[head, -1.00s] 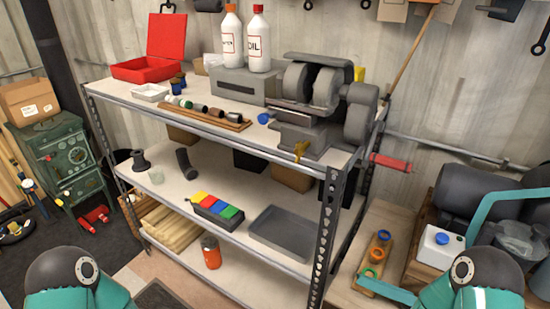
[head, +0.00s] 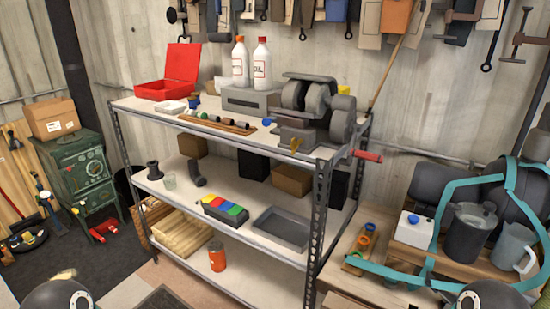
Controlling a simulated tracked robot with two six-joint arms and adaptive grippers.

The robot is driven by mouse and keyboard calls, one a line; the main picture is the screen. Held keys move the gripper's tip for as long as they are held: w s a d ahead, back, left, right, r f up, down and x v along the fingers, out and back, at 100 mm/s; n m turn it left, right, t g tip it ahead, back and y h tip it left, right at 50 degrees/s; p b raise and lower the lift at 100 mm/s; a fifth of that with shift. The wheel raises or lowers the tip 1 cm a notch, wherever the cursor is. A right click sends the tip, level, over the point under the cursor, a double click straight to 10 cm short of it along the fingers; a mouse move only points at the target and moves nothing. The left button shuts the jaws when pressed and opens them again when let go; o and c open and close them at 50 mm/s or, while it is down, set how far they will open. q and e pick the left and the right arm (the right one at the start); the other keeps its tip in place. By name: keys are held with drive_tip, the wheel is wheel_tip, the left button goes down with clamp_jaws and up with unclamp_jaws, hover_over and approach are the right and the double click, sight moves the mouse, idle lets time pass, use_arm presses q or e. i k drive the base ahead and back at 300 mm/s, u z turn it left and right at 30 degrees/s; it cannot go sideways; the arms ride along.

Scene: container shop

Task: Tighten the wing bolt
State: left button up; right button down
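A small brass-coloured piece (head: 294,144), which looks like the wing bolt, sits at the front of the grey bench grinder (head: 318,108), below its tool rest. The grinder stands at the right end of the shelf unit's top board. The piece is small, so its exact shape and how far in it sits cannot be told. Neither of my grippers is in view. Only dark rounded parts of my arms show at the bottom edge, left and right.
The metal shelf unit (head: 318,215) fills the middle. Its top holds a red box (head: 165,90), white bottles (head: 240,65) and a wooden tray of small cylinders (head: 218,124). A red handle (head: 366,155) sticks out right of the grinder. Teal bands cross the cluttered right side.

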sight(293, 146)
drive_tip(key=z, duration=0.2)
drive_tip(key=i, duration=0.7)
drive_tip(key=u, duration=0.1)
drive_tip(key=k, duration=1.2)
drive_tip(key=u, duration=0.6)
drive_tip(key=i, duration=1.4)
drive_tip(key=u, duration=0.05)
